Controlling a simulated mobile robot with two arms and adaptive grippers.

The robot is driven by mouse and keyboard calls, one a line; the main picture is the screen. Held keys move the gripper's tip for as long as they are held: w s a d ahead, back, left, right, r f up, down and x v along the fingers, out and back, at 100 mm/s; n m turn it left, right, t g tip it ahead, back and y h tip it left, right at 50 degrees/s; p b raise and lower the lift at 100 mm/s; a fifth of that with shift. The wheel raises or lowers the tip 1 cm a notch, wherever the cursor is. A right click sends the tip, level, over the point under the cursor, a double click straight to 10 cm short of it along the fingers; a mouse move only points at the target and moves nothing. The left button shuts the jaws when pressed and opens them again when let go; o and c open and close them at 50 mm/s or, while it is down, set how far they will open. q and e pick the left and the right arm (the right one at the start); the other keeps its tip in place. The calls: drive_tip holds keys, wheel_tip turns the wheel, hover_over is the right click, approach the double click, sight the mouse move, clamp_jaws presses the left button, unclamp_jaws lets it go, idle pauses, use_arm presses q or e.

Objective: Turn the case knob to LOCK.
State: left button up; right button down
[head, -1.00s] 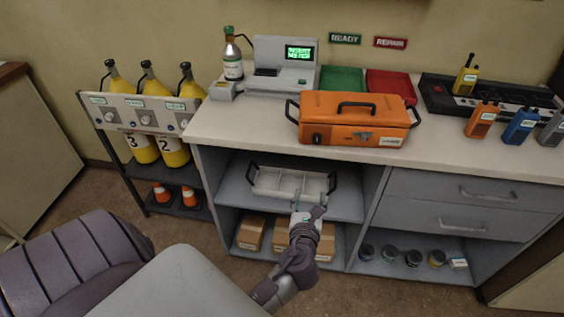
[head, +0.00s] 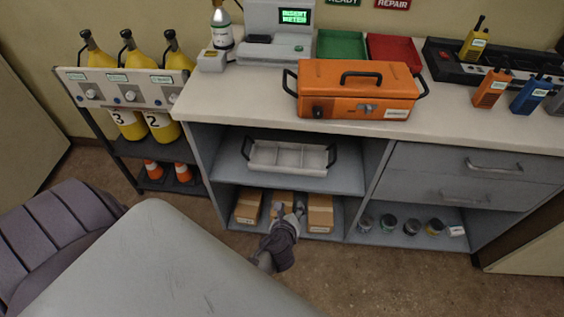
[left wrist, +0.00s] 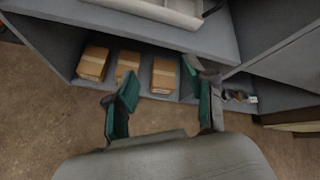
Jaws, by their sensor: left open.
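The orange case (head: 345,77) sits shut on the worktop, with a black handle on its lid. Its front carries a small dark knob-like part (head: 318,111) at the left and a grey latch (head: 367,108) in the middle. The knob's setting is too small to read. My left gripper (head: 288,211) is well below the case, in front of the lower shelf and apart from it. In the left wrist view its teal-padded fingers (left wrist: 160,88) are spread and empty, facing the cardboard boxes. My right gripper is not in view.
A white divided tray (head: 288,157) sits on the upper shelf below the case. Cardboard boxes (head: 320,213) and several small jars stand lower down. Red (head: 393,52) and green (head: 341,45) trays and a terminal stand behind the case; radios are at right.

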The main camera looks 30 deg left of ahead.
use_arm(q)
drive_tip(key=shift+s+a+f+n+g, duration=0.2)
drive_tip(key=shift+s+f+n, duration=0.1)
drive_tip(key=shift+f, duration=0.4)
drive_tip(key=shift+s+a+f+n+g, duration=0.1)
drive_tip(key=shift+s+a+f+n, duration=0.15)
drive_tip(key=shift+f, duration=0.45)
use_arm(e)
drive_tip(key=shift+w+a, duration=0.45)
use_arm(q)
drive_tip(key=shift+w, duration=0.1)
drive_tip(key=s+d+f+n+g+h, duration=0.25)
drive_tip(key=s+f+n+g, duration=0.25)
drive_tip(key=s+f+n, duration=0.85)
drive_tip(key=s+a+f+n+g, duration=0.1)
drive_tip(key=s+f+n+g, duration=0.1)
drive_tip(key=s+f, duration=0.4)
drive_tip(key=s+f+n+g+h, duration=0.1)
drive_tip(key=s+f+n, duration=0.4)
drive_tip(key=s, duration=1.1)
drive_tip(key=shift+s+a+f+n+g, duration=0.3)
drive_tip(key=shift+a+f+g, duration=0.1)
drive_tip(key=shift+f, duration=0.2)
